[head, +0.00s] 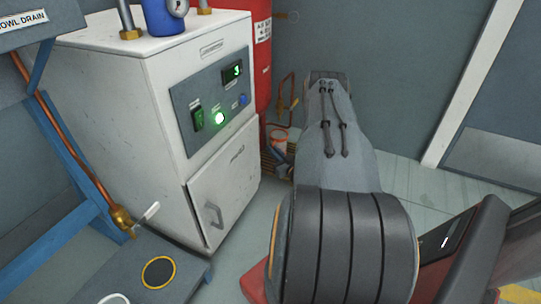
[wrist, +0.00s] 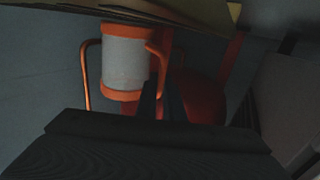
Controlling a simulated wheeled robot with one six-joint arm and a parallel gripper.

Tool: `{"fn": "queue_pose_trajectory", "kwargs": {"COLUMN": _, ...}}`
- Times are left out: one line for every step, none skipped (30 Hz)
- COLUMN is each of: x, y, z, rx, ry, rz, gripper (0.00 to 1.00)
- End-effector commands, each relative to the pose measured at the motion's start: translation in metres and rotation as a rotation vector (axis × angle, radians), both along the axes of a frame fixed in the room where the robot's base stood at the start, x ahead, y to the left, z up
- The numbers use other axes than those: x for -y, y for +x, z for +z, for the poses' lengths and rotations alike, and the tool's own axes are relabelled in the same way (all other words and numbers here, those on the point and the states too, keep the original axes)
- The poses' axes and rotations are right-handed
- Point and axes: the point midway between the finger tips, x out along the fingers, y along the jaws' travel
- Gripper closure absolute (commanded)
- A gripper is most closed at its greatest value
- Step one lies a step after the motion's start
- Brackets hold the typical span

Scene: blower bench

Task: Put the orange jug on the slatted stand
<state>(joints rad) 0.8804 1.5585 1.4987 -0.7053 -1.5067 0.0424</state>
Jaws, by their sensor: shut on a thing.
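The orange jug (head: 279,141), with a pale middle band, is at the far end of my arm in the head view, partly hidden by the arm. In the wrist view the jug (wrist: 126,60) shows a grey-white body between orange bands, with an orange handle on its right side. My gripper (wrist: 162,98) is shut on the jug at that handle; the exact contact is dark. The slatted stand (head: 268,164) seems to be the low brown slatted thing beside and below the jug in the head view, mostly hidden. I cannot tell whether the jug touches it.
A white cabinet (head: 225,190) with a lit panel stands left of the jug. A red cylinder (head: 262,60) stands behind the cabinet. A copper-coloured pipe (head: 292,95) is close behind the jug. The floor right of my arm (head: 410,180) is clear.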

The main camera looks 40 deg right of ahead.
Motion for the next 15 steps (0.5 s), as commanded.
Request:
{"fn": "queue_pose_trajectory", "kwargs": {"x": 0.0003, "y": 0.0005, "z": -0.0029, "rx": 0.001, "ry": -0.001, "rz": 0.000, "gripper": 1.00}}
{"fn": "queue_pose_trajectory", "kwargs": {"x": 0.0003, "y": 0.0005, "z": -0.0027, "rx": 0.001, "ry": -0.001, "rz": 0.000, "gripper": 1.00}}
{"fn": "queue_pose_trajectory", "kwargs": {"x": 0.0003, "y": 0.0004, "z": -0.0020, "rx": 0.002, "ry": -0.001, "rz": 0.000, "gripper": 1.00}}
{"fn": "queue_pose_trajectory", "kwargs": {"x": 0.0004, "y": 0.0002, "z": -0.0015, "rx": 0.002, "ry": -0.001, "rz": 0.000, "gripper": 1.00}}
{"fn": "queue_pose_trajectory", "kwargs": {"x": 0.0003, "y": 0.0003, "z": -0.0012, "rx": 0.002, "ry": -0.001, "rz": 0.000, "gripper": 1.00}}
{"fn": "queue_pose_trajectory", "kwargs": {"x": 0.0003, "y": 0.0003, "z": -0.0011, "rx": 0.002, "ry": -0.001, "rz": 0.000, "gripper": 1.00}}
{"fn": "queue_pose_trajectory", "kwargs": {"x": 0.0003, "y": 0.0003, "z": -0.0011, "rx": 0.001, "ry": -0.001, "rz": 0.000, "gripper": 1.00}}
{"fn": "queue_pose_trajectory", "kwargs": {"x": 0.0003, "y": 0.0003, "z": -0.0013, "rx": 0.001, "ry": -0.001, "rz": 0.000, "gripper": 1.00}}
{"fn": "queue_pose_trajectory", "kwargs": {"x": 0.0002, "y": 0.0003, "z": -0.0021, "rx": 0.001, "ry": -0.001, "rz": 0.000, "gripper": 1.00}}
{"fn": "queue_pose_trajectory", "kwargs": {"x": 0.0001, "y": 0.0003, "z": -0.0031, "rx": 0.001, "ry": -0.001, "rz": 0.000, "gripper": 1.00}}
{"fn": "queue_pose_trajectory", "kwargs": {"x": 0.0001, "y": 0.0003, "z": -0.0042, "rx": 0.001, "ry": -0.001, "rz": 0.001, "gripper": 1.00}}
{"fn": "queue_pose_trajectory", "kwargs": {"x": 0.0000, "y": 0.0003, "z": -0.0054, "rx": 0.001, "ry": -0.001, "rz": 0.001, "gripper": 1.00}}
{"fn": "queue_pose_trajectory", "kwargs": {"x": 0.0000, "y": 0.0002, "z": -0.0050, "rx": 0.001, "ry": -0.001, "rz": 0.001, "gripper": 0.87}}
{"fn": "queue_pose_trajectory", "kwargs": {"x": 0.0000, "y": 0.0002, "z": -0.0048, "rx": 0.000, "ry": -0.001, "rz": 0.001, "gripper": 0.82}}
{"fn": "queue_pose_trajectory", "kwargs": {"x": 0.0000, "y": 0.0002, "z": -0.0047, "rx": 0.000, "ry": -0.001, "rz": 0.001, "gripper": 0.75}}
